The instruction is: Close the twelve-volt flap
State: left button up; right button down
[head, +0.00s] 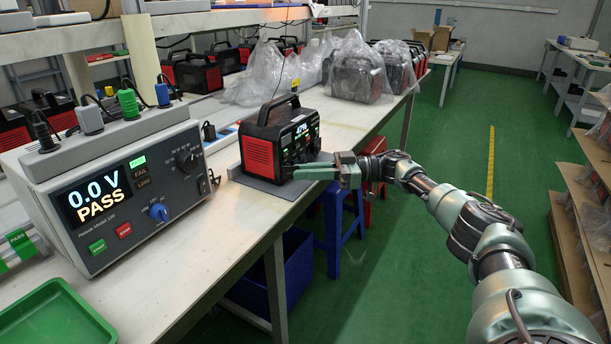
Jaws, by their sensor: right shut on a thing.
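The black and red power station (281,138) stands upright on a grey mat (243,179) on the white bench, its handle up and its socket face turned to the right. My right gripper (299,172) comes in from the right at the lower part of that face. Its green fingers are shut on a small part there, which seems to be the twelve-volt flap. The fingers hide the flap, so its angle cannot be told. My left gripper is not in view.
A test unit (120,205) showing "0.0 V PASS" stands left on the bench, with a green tray (55,318) in front. Bagged power stations (357,72) stand behind. A blue stool (338,215) and a red one are beside the bench. The green floor at right is mostly clear.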

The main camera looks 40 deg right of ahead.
jog(key=shift+a, duration=0.2)
jog(key=c, duration=1.5)
grip_release()
jog(key=shift+s+d, duration=0.15)
jog(key=shift+d, duration=0.15)
jog(key=v, duration=0.7)
jog(key=shift+d, duration=0.1)
